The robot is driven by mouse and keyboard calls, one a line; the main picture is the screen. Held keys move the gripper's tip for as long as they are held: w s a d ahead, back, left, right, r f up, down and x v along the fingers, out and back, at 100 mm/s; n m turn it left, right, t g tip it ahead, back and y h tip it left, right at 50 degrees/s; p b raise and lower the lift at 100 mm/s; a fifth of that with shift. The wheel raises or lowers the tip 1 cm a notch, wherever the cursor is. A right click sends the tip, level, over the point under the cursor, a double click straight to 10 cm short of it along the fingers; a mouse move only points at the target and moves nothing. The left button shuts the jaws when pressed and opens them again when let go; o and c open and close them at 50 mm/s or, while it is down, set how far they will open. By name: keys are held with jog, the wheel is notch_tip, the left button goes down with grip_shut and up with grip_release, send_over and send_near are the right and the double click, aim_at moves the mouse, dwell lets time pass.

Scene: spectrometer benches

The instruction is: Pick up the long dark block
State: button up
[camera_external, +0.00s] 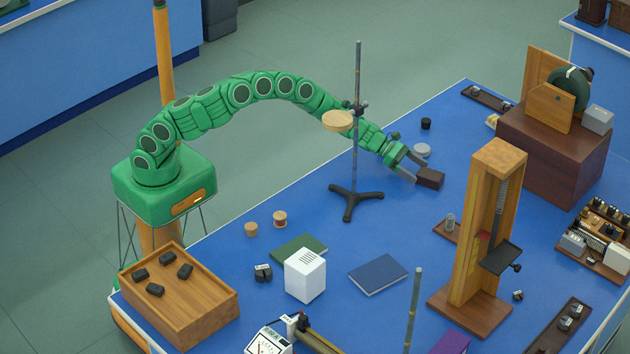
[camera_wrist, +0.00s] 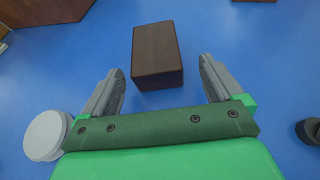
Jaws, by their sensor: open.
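The long dark block (camera_external: 430,178) is a dark brown wooden block lying on the blue bench in the external view. In the wrist view the block (camera_wrist: 157,54) lies ahead of my gripper, with its near end between the fingertips. My gripper (camera_external: 412,170) is open, and its fingers reach toward the block from the left in the external view. In the wrist view the two grey fingers of my gripper (camera_wrist: 159,68) stand on either side of the block's near end, with blue gaps on both sides. No contact shows.
A pale round disc (camera_external: 422,149) is close beside my gripper, and a small black cylinder (camera_external: 426,124) stands behind it. A ring stand (camera_external: 356,190) rises beside my arm. A tall wooden stand (camera_external: 490,230) is to the right, near a big brown box (camera_external: 545,150).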

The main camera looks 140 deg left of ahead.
aim_at(418, 171)
jog(key=shift+a+r+x, duration=0.15)
jog(key=shift+x, duration=0.85)
jog(key=shift+a+r+x, duration=0.15)
jog(key=shift+x, duration=0.85)
jog(key=shift+w+f, duration=0.3)
jog(key=shift+w, duration=0.25)
jog(key=shift+a, duration=0.1)
jog(key=c, duration=1.1)
jog(key=shift+r, duration=0.1)
